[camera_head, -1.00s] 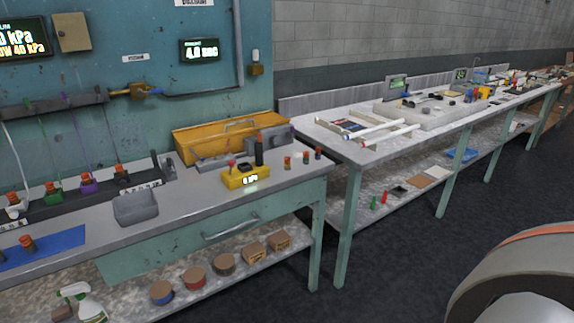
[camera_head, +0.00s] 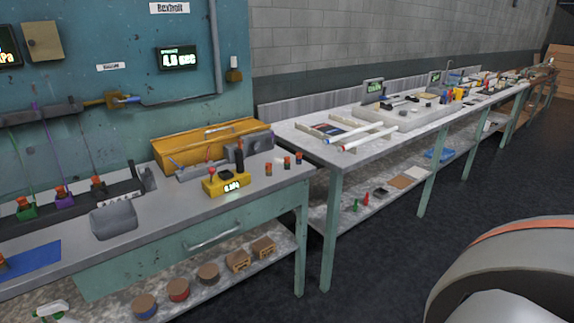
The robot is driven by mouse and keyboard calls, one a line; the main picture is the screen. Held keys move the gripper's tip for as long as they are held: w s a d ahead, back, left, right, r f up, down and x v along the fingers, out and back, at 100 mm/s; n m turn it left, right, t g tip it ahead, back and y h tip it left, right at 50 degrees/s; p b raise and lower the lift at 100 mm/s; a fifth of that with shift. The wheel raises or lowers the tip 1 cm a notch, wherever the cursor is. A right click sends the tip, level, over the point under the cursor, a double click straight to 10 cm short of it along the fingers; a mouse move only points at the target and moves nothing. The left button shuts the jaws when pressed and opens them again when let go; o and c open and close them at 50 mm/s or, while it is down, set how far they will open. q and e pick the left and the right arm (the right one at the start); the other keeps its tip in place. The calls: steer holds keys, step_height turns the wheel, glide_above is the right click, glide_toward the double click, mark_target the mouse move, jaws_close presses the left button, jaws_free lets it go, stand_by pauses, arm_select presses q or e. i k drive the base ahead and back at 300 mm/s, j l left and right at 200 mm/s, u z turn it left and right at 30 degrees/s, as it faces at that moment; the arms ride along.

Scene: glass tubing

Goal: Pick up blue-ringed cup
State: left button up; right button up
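A round brown-topped container with a blue band (camera_head: 145,307) stands on the lower shelf under the near bench, low in the picture. It is the leftmost of a row of similar round containers and looks like the blue-ringed cup, though it is small and I cannot be sure. Beside it stands one with a red band (camera_head: 178,290), then a darker one (camera_head: 208,273). Neither of my grippers is in view, and nothing touches the containers.
The near bench (camera_head: 150,218) carries a yellow control box (camera_head: 226,185), a grey bin (camera_head: 113,220) and a yellow toolbox (camera_head: 211,142). A drawer handle (camera_head: 213,236) juts from its front. A second long table (camera_head: 370,152) runs right. The dark floor (camera_head: 385,260) has free room.

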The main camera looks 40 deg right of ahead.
mark_target(299, 158)
steer(key=z, duration=1.3)
steer(key=i+l+u, duration=0.1)
steer(key=i+l, duration=0.2)
steer(key=i+l+u, duration=0.1)
steer(key=i+l, duration=0.25)
steer(key=i+l+u, duration=0.15)
steer(key=l, duration=0.3)
steer(key=i+l+u, duration=0.1)
steer(key=i+l, duration=0.3)
steer(key=i+l+u, duration=0.1)
steer(key=i+l, duration=0.15)
steer(key=l, duration=0.25)
